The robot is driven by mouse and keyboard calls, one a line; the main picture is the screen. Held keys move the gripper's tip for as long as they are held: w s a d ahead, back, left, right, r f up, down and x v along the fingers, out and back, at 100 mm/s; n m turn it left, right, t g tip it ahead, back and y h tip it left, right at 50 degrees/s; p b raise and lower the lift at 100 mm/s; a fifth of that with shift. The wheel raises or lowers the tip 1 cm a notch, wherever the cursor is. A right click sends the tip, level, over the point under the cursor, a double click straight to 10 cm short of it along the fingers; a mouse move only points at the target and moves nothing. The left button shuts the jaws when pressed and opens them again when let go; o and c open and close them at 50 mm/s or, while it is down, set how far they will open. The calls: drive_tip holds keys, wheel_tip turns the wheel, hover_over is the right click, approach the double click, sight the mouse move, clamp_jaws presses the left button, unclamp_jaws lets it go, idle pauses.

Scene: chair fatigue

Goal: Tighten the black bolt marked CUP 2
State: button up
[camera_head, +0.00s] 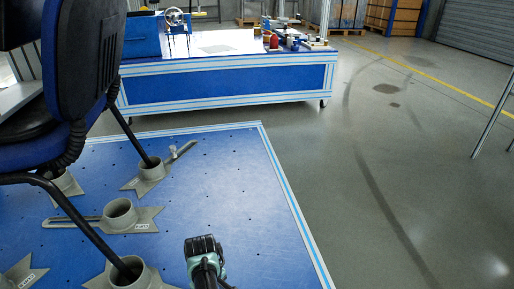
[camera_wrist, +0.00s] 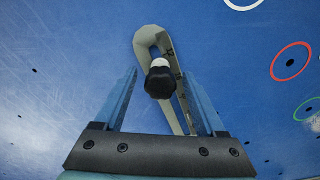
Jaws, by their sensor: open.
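In the wrist view a black bolt (camera_wrist: 160,84) with a lobed head and a white part above it sits at the slot of a grey slotted bar (camera_wrist: 146,40). My gripper (camera_wrist: 160,74) is open, with one blue finger on each side of the bolt. Clear gaps show between the fingers and the bolt head. No CUP 2 marking is readable in this view. In the head view, several grey cup fixtures (camera_head: 118,214) with small labels lie on the blue platform. A small upright bolt-like piece (camera_head: 174,151) stands on the rear fixture's bar.
A dark office chair (camera_head: 82,60) stands at the left with its black legs in cups. The blue platform (camera_head: 245,200) is clear at the right. A blue workbench (camera_head: 225,88) stands behind. Coloured rings (camera_wrist: 290,62) mark holes in the wrist view.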

drive_tip(key=shift+n, duration=0.3)
drive_tip(key=n, duration=0.4)
idle(0.3)
drive_tip(key=shift+n, duration=2)
drive_tip(key=n, duration=0.4)
drive_tip(key=shift+b, duration=0.3)
